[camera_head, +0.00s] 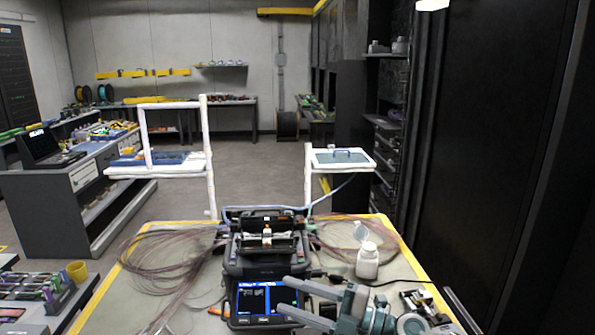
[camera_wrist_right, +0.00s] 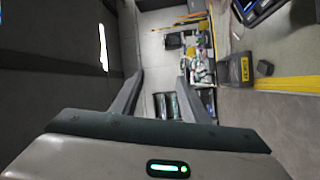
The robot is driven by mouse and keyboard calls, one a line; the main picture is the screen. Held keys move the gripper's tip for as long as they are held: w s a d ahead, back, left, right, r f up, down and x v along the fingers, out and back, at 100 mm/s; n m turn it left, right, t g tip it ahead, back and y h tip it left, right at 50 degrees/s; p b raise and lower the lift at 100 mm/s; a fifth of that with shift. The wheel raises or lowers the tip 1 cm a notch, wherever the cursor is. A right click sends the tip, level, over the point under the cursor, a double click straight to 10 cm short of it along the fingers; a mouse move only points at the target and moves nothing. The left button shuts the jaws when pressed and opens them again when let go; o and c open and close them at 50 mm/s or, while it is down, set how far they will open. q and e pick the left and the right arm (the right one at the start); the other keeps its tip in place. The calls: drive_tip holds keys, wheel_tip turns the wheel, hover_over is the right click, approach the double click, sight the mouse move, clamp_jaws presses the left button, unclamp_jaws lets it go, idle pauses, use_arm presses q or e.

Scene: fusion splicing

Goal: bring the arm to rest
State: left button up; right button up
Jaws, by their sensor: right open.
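My right gripper (camera_head: 282,296) comes in from the lower right in the head view. Its two grey fingers are apart, with nothing seen between them, and point left at the right edge of the splicer's screen. The black fusion splicer (camera_head: 237,269) stands on the table, its screen (camera_head: 254,302) lit blue at the front. In the right wrist view the gripper (camera_wrist_right: 160,78) shows spread, empty fingers with the floor and a shelf of goods beyond. My left gripper is not in the head view.
The table (camera_head: 403,267) has yellow edges. A white bottle (camera_head: 367,264) stands right of the splicer. Fibre coils (camera_head: 160,262) lie on both sides. White stands with a blue-topped tray (camera_head: 343,158) rise behind. A dark cabinet (camera_head: 485,150) bounds the right.

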drive_tip(key=d+f+m+t+h, duration=0.2)
drive_tip(key=d+m+t+h, duration=0.85)
drive_tip(key=m, duration=0.55)
drive_tip(key=s+d+f+m+g+h, duration=0.1)
drive_tip(key=s+d+f+m+h, duration=0.25)
drive_tip(key=f, duration=0.35)
drive_tip(key=s+d+f+m+g+h, duration=0.2)
drive_tip(key=s+d+f+m+h, duration=0.1)
drive_tip(key=s+d+f+m, duration=0.3)
drive_tip(key=s+d+f+g, duration=0.2)
drive_tip(key=s+f+g, duration=0.45)
drive_tip(key=s, duration=0.75)
drive_tip(key=s+d+f+g, duration=0.1)
drive_tip(key=s+f+g, duration=0.3)
drive_tip(key=s+f, duration=0.75)
wheel_tip(320, 180, down, 23)
drive_tip(key=s+g, duration=0.1)
drive_tip(key=s, duration=0.1)
drive_tip(key=s+d+f+g, duration=0.1)
drive_tip(key=s+d+f, duration=0.1)
drive_tip(key=s+f, duration=1.5)
wheel_tip(320, 180, down, 3)
drive_tip(key=shift+h, duration=0.4)
